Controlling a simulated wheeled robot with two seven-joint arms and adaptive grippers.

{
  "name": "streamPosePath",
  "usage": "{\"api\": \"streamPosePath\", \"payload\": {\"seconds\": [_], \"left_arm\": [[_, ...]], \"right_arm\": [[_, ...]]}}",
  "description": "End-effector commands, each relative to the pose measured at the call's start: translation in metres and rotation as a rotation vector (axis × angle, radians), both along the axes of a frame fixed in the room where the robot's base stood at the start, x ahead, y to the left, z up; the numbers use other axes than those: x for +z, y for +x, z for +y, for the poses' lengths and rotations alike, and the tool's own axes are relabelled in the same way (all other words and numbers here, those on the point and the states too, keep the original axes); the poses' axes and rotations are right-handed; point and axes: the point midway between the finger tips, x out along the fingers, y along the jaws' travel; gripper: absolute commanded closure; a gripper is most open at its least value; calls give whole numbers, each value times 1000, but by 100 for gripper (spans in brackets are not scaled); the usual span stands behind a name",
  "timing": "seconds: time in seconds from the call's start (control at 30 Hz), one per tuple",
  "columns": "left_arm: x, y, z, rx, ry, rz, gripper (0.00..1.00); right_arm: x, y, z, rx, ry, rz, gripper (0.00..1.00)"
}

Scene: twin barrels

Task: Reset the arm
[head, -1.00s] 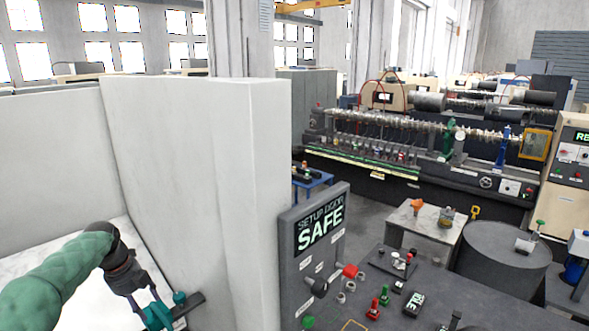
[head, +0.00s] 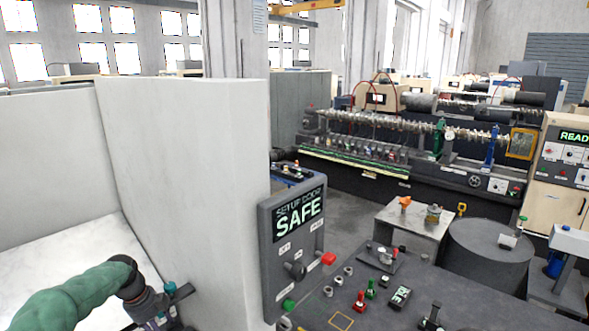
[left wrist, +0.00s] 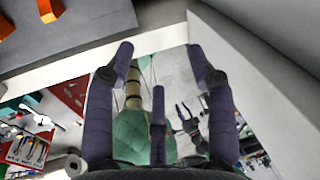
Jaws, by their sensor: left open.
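My left arm (head: 75,295), in a green sleeve, comes in from the lower left of the head view. It reaches down beside the tall white wall panel. My left gripper (left wrist: 158,55) is open and empty in the left wrist view, its purple-grey fingers spread apart. My right gripper is not clearly seen in either view.
A white wall panel (head: 185,180) stands close to the right of my left arm. A panel reading SAFE (head: 292,250) and a dark table (head: 455,300) with small controls are right of it. A round dark drum (head: 490,255) and a machine (head: 400,160) stand farther back.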

Motion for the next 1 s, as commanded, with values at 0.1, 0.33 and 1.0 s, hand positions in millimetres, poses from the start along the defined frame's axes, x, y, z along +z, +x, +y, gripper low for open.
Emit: {"api": "streamPosePath", "payload": {"seconds": [0.1, 0.33, 1.0], "left_arm": [[-38, -3, -18, 111, -35, 34, 45], [-137, -27, -73, 473, -127, 136, 45], [-326, -251, -234, 1833, -268, 565, 45]], "right_arm": [[0, 0, 0, -1, 0, 1, 60], [0, 0, 0, -1, 0, 0, 60], [0, 0, 0, -1, 0, 1, 60]]}}
